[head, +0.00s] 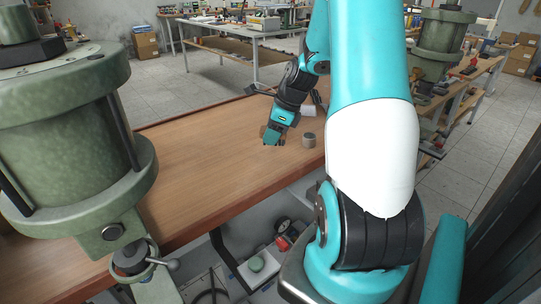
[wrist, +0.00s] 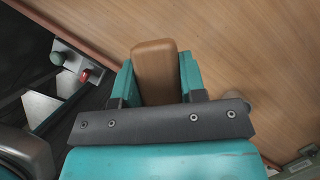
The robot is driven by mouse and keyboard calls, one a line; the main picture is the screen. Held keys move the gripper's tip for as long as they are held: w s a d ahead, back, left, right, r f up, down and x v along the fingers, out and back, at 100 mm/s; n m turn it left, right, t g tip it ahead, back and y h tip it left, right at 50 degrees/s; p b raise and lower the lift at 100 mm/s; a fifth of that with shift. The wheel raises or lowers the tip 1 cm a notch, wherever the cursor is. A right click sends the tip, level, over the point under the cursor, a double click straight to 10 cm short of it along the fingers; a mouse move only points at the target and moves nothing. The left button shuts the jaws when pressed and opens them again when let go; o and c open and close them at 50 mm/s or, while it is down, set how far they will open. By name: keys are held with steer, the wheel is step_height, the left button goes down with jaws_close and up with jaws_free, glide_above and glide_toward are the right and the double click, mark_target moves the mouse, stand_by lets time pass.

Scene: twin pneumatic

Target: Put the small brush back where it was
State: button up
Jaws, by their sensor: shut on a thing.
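My gripper (head: 273,138) is low over the wooden workbench (head: 215,165), towards its far right part in the head view. In the wrist view, its two teal fingers (wrist: 158,76) are shut on the sides of a brown, wood-coloured block, which I take to be the small brush (wrist: 155,62). Its rounded end sticks out past the fingertips. Any bristles are hidden from me. In the head view the brush is mostly hidden by the gripper. I cannot tell whether the brush touches the bench top.
A small grey cylinder (head: 308,140) stands on the bench just right of my gripper. A white item (head: 308,110) lies behind it. Large green pneumatic cylinders (head: 70,150) stand at the left and back right (head: 440,40). The bench's middle is clear.

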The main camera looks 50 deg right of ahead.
mark_target(267, 163)
steer(key=shift+f, duration=3.55)
steer(key=shift+f, duration=0.2)
steer(key=o, duration=1)
steer(key=shift+c, duration=0.2)
steer(key=shift+r, duration=0.2)
steer(key=v, duration=1.2)
